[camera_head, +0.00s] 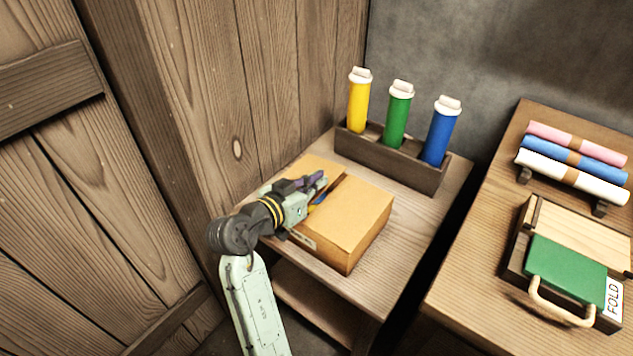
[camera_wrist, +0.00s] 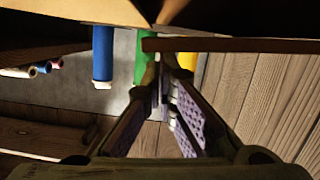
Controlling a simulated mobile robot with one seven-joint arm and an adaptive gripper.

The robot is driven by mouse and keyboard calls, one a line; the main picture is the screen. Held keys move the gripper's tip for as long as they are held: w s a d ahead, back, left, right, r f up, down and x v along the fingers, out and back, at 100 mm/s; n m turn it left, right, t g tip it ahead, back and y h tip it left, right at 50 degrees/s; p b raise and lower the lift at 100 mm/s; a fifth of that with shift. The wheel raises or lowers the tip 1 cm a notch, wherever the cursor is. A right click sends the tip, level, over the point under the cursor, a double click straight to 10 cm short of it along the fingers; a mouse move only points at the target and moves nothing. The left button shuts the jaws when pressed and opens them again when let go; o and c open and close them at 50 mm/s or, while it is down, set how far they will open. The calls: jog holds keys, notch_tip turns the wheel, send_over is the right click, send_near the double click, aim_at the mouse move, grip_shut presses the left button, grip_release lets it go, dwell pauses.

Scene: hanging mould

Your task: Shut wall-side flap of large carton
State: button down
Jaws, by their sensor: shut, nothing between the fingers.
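The large carton (camera_head: 347,235) is a tan cardboard box on the small wooden table beside the plank wall. Its right-hand top flap (camera_head: 355,210) lies about level. The wall-side flap (camera_head: 312,166) shows behind my gripper, with a dark gap between the two flaps; its exact tilt is unclear. My gripper (camera_head: 322,180) is at the carton's top, over that gap, fingers together and empty. In the wrist view, the fingertips (camera_wrist: 163,65) are close to a thin brown panel edge (camera_wrist: 235,45), likely the wall-side flap. I cannot tell whether they touch. The carton's inside is mostly hidden.
A wooden rack (camera_head: 390,160) with yellow (camera_head: 358,105), green (camera_head: 397,118) and blue (camera_head: 441,135) tubes stands behind the carton. The plank wall (camera_head: 230,90) is close on the left. A second table (camera_head: 465,275) at right holds rolls and a folding board.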

jog(key=f+b, duration=0.1)
jog(key=f+m+b, duration=0.1)
jog(key=b, duration=0.1)
jog(key=shift+s+d, duration=0.1)
jog(key=shift+d, duration=0.1)
jog(key=shift+s+d+b, duration=0.1)
jog(key=shift+b, duration=0.4)
jog(key=shift+r, duration=0.2)
